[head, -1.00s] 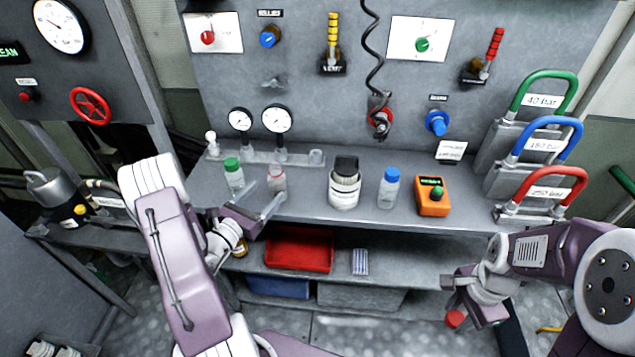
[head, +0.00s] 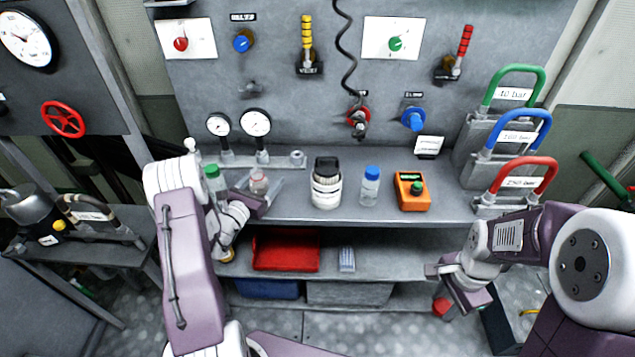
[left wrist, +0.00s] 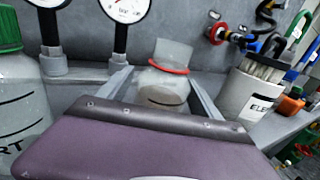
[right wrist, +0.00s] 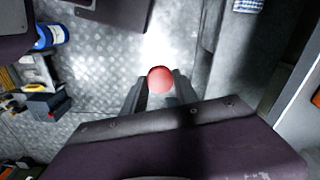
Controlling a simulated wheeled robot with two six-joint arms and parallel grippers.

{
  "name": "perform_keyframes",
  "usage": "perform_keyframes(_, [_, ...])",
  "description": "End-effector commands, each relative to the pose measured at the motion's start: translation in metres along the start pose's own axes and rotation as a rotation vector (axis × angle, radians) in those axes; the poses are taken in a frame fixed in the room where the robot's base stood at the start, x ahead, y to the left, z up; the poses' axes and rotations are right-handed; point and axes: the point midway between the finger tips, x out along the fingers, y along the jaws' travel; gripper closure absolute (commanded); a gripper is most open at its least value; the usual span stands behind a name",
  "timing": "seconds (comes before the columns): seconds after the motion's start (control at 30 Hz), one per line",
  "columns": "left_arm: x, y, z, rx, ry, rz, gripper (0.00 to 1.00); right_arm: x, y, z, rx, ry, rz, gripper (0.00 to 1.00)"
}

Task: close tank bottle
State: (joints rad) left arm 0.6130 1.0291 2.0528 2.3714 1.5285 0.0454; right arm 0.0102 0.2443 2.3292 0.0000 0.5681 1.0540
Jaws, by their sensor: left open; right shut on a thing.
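An uncapped clear bottle with a red ring at its neck (head: 259,181) stands upright on the bench shelf. It also shows in the left wrist view (left wrist: 168,68). My left gripper (head: 262,189) is open, with one finger on either side of this bottle; whether they touch it I cannot tell. The gripper's body hides the bottle's lower part in the left wrist view. My right gripper (right wrist: 160,92) is shut on a red cap (right wrist: 161,79). It holds the cap (head: 441,307) low at the right, apart from the bench.
A green-capped bottle (head: 213,181) stands close left of the left gripper. A white jar (head: 326,187), a blue-capped bottle (head: 370,184) and an orange box (head: 411,190) stand to the right. Gauges (head: 256,122) rise behind. A red tray (head: 286,250) lies on the lower shelf.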

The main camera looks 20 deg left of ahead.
Motion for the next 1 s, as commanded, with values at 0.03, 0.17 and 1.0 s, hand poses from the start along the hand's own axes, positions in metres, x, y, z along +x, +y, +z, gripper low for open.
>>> perform_keyframes(0.03, [0.001, 0.000, 0.000, 0.000, 0.000, 0.001, 0.26, 0.000, 0.000, 0.000, 0.000, 0.000, 0.000, 1.00])
perform_keyframes(0.17, [0.001, 0.000, 0.000, 0.000, 0.000, 0.001, 0.26, 0.000, 0.000, 0.000, 0.000, 0.000, 0.000, 1.00])
perform_keyframes(1.0, [0.001, 0.000, 0.016, 0.002, -0.001, 0.000, 1.00, -0.001, 0.000, 0.000, 0.000, 0.000, 0.000, 1.00])
